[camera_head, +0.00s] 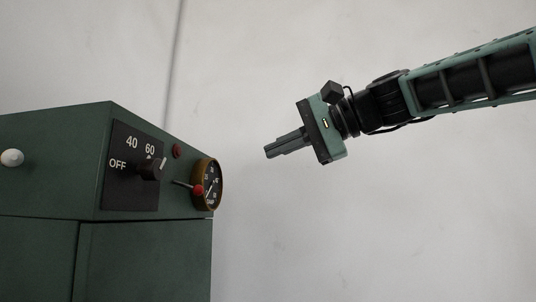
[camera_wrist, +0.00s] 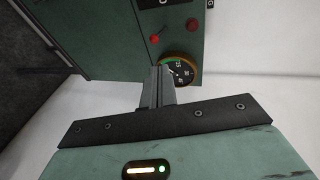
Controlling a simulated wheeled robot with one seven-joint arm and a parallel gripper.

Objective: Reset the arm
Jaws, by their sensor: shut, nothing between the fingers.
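My gripper (camera_head: 268,153) is shut and empty, held in the air to the right of a dark green cabinet (camera_head: 45,170) in the head view. Its fingers point left and slightly down, apart from the cabinet. My arm reaches in from the upper right. In the wrist view the shut fingers of my gripper (camera_wrist: 164,72) stick up in front of the cabinet (camera_wrist: 100,45), and their tips overlap the edge of a round gauge (camera_wrist: 181,72).
The cabinet carries a black knob (camera_head: 150,169) on a plate marked OFF, 40 and 60. Beside it are a red button (camera_head: 177,151), a red-tipped lever (camera_head: 197,190) and a brass-rimmed gauge (camera_head: 214,172). A white knob (camera_head: 12,157) sits at far left. A pale wall stands behind.

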